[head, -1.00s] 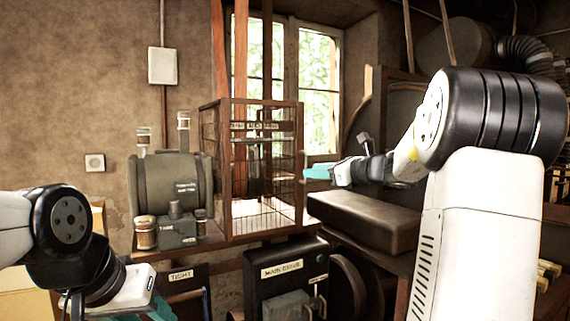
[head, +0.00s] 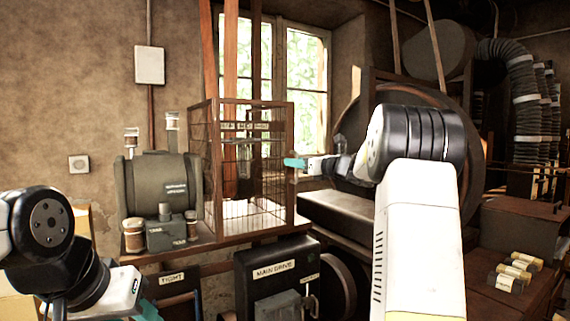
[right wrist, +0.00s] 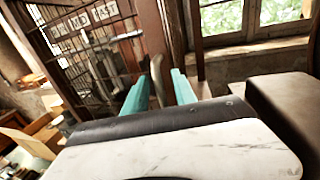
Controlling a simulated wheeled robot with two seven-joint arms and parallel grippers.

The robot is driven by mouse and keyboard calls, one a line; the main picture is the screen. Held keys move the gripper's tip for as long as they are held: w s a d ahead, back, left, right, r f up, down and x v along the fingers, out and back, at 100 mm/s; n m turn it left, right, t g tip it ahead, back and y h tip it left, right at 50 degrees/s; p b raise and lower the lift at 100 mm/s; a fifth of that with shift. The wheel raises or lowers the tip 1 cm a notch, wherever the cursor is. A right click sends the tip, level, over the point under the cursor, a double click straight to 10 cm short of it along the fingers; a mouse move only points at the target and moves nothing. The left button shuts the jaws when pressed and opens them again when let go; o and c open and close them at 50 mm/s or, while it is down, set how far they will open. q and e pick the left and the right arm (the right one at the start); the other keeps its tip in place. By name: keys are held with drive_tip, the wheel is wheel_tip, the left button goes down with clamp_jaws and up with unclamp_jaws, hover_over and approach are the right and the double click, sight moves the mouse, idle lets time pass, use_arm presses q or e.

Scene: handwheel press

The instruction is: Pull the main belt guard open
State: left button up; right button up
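The main belt guard (head: 224,178) is a brown-framed wire mesh cage on the bench around the belts. Its label strip is near the top, and it also shows in the right wrist view (right wrist: 75,62). My right gripper (head: 294,163) is at the cage's right front edge, its teal fingertips overlapping the post. In the right wrist view my right gripper (right wrist: 159,78) has its fingers apart, with narrow upright parts showing between or behind them. I cannot tell whether they touch. My left gripper (head: 146,311) is low at the left, partly cut off by the frame edge.
A grey-green motor (head: 160,190) with small jars stands left of the cage. Below is the main drive box (head: 275,283). A dark padded block (head: 345,217) and a large wheel (head: 470,150) are on the right. Yellow-labelled cylinders (head: 515,270) lie at the right.

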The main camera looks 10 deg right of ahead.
clamp_jaws()
idle(1.4)
